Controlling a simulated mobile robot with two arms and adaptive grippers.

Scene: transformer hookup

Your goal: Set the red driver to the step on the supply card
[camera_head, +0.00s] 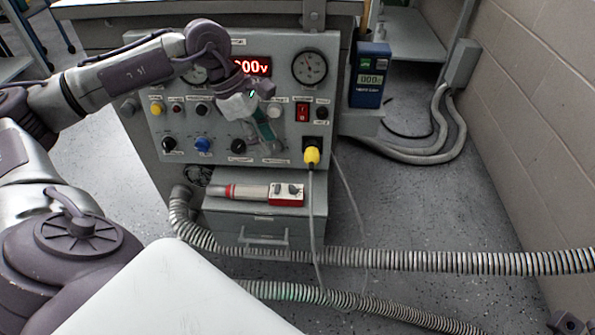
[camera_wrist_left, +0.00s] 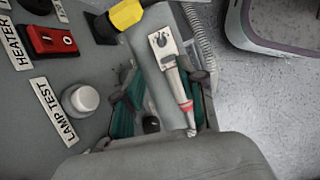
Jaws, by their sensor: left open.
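The driver (camera_head: 250,191) lies flat on the drawer cabinet's top, with a pale body, a red collar near its left end and a red-edged block with a dark knob at its right end. It also shows in the left wrist view (camera_wrist_left: 172,75), where its dial marks are too small to read. My left gripper (camera_head: 265,135) is in front of the panel, above the driver and apart from it. It is open and empty, with teal finger pads; the left wrist view shows the fingers (camera_wrist_left: 160,112) too. No supply card can be made out.
The grey panel (camera_head: 222,120) carries knobs, gauges and a red display. A yellow plug (camera_head: 311,156) with a hanging cord sits right of the driver. The drawer cabinet (camera_head: 262,228) stands below. Ribbed hoses (camera_head: 450,261) cross in front. A blue device (camera_head: 370,75) is at right.

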